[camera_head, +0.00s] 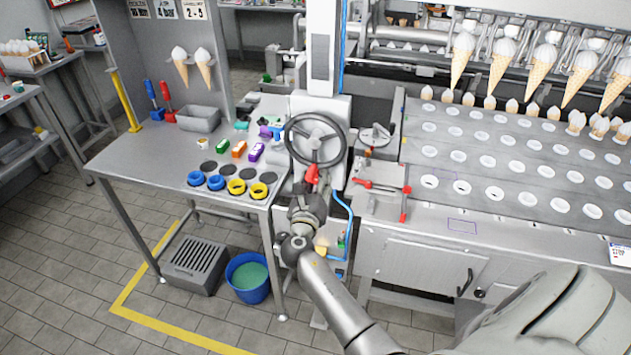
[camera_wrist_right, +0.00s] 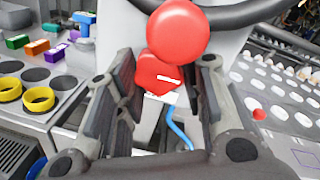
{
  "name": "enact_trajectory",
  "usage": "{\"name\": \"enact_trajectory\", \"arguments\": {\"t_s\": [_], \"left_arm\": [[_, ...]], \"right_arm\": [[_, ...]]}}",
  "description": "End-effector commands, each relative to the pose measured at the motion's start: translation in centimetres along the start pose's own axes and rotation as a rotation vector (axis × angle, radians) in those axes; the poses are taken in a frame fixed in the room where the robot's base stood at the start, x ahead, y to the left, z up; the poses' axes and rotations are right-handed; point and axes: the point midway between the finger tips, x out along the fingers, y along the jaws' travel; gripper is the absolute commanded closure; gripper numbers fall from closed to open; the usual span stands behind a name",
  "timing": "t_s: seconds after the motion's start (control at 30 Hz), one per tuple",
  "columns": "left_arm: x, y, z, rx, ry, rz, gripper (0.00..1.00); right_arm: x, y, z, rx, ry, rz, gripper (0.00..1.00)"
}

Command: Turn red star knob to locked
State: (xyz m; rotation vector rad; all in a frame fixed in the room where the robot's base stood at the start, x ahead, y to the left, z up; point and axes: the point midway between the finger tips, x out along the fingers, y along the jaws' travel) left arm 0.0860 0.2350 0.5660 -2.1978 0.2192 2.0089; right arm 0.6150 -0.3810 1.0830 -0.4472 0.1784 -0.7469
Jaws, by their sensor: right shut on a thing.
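The red star knob (camera_wrist_right: 155,72) is below the dark handwheel (camera_head: 317,138), on the front of the machine column. A short white mark shows on its face. My left gripper is not in view.
A red-ended lever (camera_head: 380,187) is close on the right, beside the perforated cone plate (camera_head: 500,160). A steel table (camera_head: 130,165) with blue and yellow rings is on the left. A blue hose (camera_head: 347,215) runs beside my gripper. A blue bucket (camera_head: 235,285) stands on the floor.

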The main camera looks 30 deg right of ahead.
Motion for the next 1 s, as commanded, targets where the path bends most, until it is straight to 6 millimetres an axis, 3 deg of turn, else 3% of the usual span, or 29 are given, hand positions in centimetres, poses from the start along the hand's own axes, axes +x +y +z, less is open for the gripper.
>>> {"name": "enact_trajectory", "arguments": {"t_s": [0.37,1.0], "left_arm": [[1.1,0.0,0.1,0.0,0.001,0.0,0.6],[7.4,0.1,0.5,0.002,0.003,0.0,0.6]], "right_arm": [[0.0,0.2,-0.3,0.094,-0.008,-0.003,0.88],[0.0,0.6,-0.6,0.661,-0.061,-0.03,0.88]]}}
